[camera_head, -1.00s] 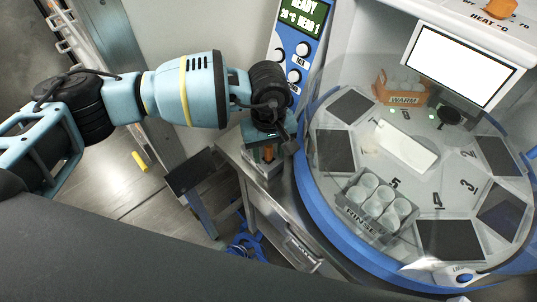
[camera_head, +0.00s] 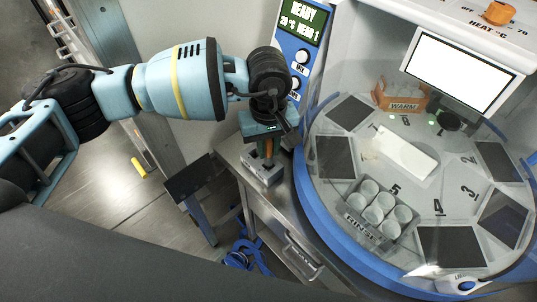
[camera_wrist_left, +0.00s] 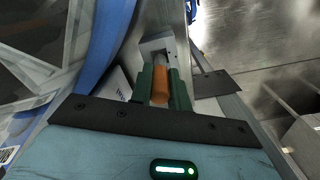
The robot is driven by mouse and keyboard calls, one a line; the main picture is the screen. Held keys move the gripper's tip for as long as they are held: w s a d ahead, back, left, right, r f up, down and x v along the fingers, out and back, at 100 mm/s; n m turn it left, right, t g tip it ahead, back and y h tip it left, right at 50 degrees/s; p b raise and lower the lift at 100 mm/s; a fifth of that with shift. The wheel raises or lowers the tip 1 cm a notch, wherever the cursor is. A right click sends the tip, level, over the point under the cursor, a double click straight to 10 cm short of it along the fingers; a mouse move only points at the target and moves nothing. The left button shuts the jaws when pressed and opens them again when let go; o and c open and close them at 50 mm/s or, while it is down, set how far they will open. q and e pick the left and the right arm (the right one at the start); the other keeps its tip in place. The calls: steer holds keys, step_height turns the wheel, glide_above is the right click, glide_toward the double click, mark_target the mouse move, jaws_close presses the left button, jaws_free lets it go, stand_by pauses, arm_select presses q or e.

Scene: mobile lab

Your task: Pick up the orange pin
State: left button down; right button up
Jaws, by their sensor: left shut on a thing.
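My left gripper (camera_head: 266,147) points down over a small grey metal block (camera_head: 262,172) on the steel bench. Its green fingers are shut on the orange pin (camera_wrist_left: 159,84), one on each side. In the head view the orange pin (camera_head: 268,150) shows below the gripper body, upright above the block. In the left wrist view a grey shaft runs from the orange part toward the grey block (camera_wrist_left: 157,44). I cannot tell whether its lower end is still inside the block. My right gripper is not in view.
A round, clear-covered machine (camera_head: 300,205) with a blue rim stands close right of the block. It holds a RINSE rack (camera_head: 372,224) and an orange WARM rack (camera_head: 403,105). A dark panel (camera_head: 188,178) is to the left. A yellow object (camera_head: 138,167) lies on the floor.

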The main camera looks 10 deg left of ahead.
arm_select(q)
step_height(320, 180, up, 6)
steer(key=shift+r, duration=0.1)
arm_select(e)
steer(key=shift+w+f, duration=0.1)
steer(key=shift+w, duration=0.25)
